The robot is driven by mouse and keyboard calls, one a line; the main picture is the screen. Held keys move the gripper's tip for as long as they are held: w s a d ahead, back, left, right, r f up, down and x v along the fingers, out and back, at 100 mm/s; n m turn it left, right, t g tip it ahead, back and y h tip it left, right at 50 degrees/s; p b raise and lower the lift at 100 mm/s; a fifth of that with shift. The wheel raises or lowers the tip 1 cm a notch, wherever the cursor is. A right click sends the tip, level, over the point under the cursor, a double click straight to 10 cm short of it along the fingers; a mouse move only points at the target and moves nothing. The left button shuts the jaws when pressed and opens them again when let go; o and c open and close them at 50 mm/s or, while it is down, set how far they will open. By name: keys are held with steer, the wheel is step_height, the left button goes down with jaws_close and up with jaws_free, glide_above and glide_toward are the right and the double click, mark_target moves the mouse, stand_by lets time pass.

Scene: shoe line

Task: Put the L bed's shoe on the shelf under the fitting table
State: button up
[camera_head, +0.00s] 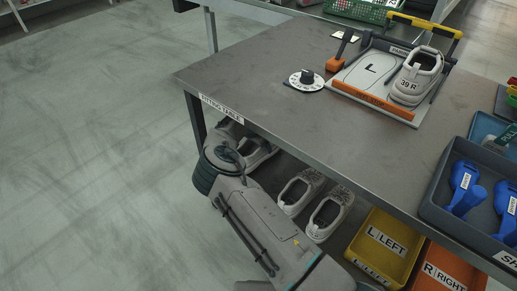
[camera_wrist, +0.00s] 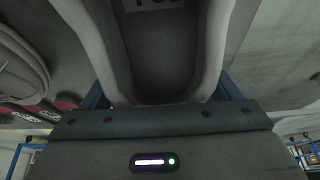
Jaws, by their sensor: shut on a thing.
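The fitting table (camera_head: 270,62) carries a bed marked L (camera_head: 371,70), which is empty. Beside it a grey shoe marked 39 R (camera_head: 416,76) sits on the other bed. My arm reaches down to the space under the table's left end, and its end hides my gripper in the head view. In the wrist view my gripper (camera_wrist: 163,94) is shut on a grey shoe (camera_wrist: 222,52), with blue fingers on both sides of it. Grey shoes show by my arm's end under the table; I cannot tell for sure which is the held one, or whether it touches the shelf.
A pair of grey shoes (camera_head: 299,192) stands under the table, right of my arm's end. A yellow L LEFT bin (camera_head: 384,246) and an orange R RIGHT bin (camera_head: 443,270) stand farther right. Another shoe (camera_wrist: 18,72) is close at left in the wrist view. Floor at left is clear.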

step_height(320, 180, down, 2)
steer(key=shift+f, duration=0.1)
